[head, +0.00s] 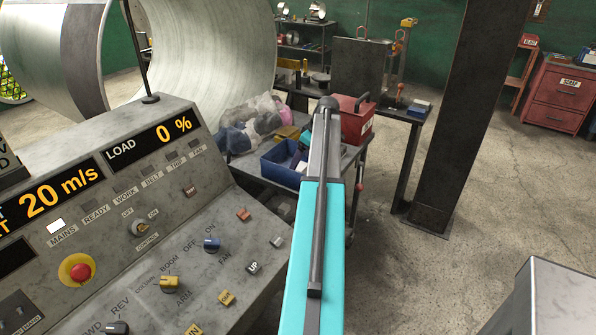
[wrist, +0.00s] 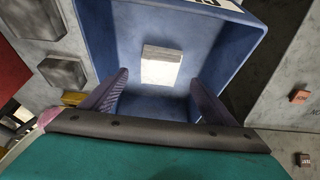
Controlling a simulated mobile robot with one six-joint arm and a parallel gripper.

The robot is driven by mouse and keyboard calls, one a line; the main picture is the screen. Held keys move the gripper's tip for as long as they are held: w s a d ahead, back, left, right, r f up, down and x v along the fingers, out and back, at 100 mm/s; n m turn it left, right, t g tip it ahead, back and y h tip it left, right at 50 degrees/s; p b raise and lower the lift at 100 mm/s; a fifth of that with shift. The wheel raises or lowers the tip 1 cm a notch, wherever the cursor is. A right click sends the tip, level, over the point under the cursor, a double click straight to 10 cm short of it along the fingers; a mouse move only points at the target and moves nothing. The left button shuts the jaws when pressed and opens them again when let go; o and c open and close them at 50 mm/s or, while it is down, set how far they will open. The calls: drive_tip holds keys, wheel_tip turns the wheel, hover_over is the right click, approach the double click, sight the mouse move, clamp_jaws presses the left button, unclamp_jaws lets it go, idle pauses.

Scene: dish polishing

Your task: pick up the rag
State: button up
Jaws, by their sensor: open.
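A heap of coloured cloth (head: 250,124), pink, dark and pale, lies under clear wrapping on the cart behind the control panel; I cannot make out one separate rag. A blue bin (head: 280,171) stands in front of it. In the wrist view the blue bin (wrist: 222,22) fills the upper middle, with a pale rectangular block (wrist: 161,66) inside. My gripper (wrist: 158,80) is open and empty, its two purple-grey fingers apart, pointing toward the bin and block.
A red box (head: 355,122) with a dark handle stands on the cart right of my arm. A control panel (head: 150,225) with knobs fills the left front. A steel column (head: 455,110) rises right of the cart. The floor (head: 400,280) between is clear.

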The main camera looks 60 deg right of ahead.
sight(299, 166)
drive_tip(key=shift+p+x, duration=0.95)
drive_tip(key=shift+x, duration=1.55)
drive_tip(key=shift+s, duration=0.1)
drive_tip(key=c, duration=1.1)
drive_tip(key=shift+r, duration=0.15)
drive_tip(key=shift+r+b, duration=1.4)
drive_tip(key=shift+r, duration=3.45)
